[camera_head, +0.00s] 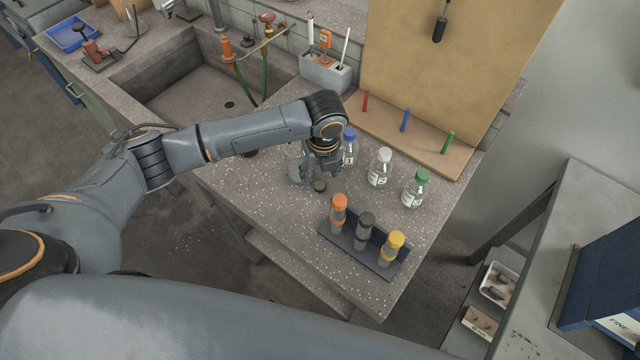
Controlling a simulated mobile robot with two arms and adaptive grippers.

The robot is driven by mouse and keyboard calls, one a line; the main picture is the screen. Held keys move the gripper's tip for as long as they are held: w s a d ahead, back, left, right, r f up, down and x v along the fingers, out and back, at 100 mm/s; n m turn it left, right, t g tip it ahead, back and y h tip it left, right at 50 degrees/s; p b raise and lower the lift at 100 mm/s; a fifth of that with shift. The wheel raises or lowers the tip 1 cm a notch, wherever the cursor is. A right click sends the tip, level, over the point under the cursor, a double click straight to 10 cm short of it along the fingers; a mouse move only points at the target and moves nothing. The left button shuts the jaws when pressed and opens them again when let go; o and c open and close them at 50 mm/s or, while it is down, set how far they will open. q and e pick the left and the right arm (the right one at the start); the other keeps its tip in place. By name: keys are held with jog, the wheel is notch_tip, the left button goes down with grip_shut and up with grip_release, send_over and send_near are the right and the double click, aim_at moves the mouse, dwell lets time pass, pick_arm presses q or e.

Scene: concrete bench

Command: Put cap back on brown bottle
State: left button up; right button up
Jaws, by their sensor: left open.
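My left gripper (319,178) reaches in from the left and points down over the bench top, open. A small dark round cap (320,186) lies on the bench right at its fingertips; I cannot tell whether the fingers touch it. A dark brown thing (250,153) shows just under my left forearm, mostly hidden; it may be the brown bottle, and its top cannot be seen. My right gripper is out of view.
Clear glassware (294,166) stands left of the gripper. Bottles with blue (349,134), white (384,154) and green (422,174) caps stand to the right. A dark rack (345,244) holds orange-, black- and yellow-capped tubes in front. The sink (190,90) is behind left.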

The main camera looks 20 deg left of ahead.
aim_at(320, 185)
pick_arm(q)
jog(key=f, duration=0.1)
jog(key=f+p, duration=0.1)
jog(key=f, duration=0.3)
jog(key=shift+w+a+f, duration=0.1)
jog(key=shift+w+a, duration=0.05)
jog(key=shift+w, duration=0.15)
jog(key=c, duration=0.8)
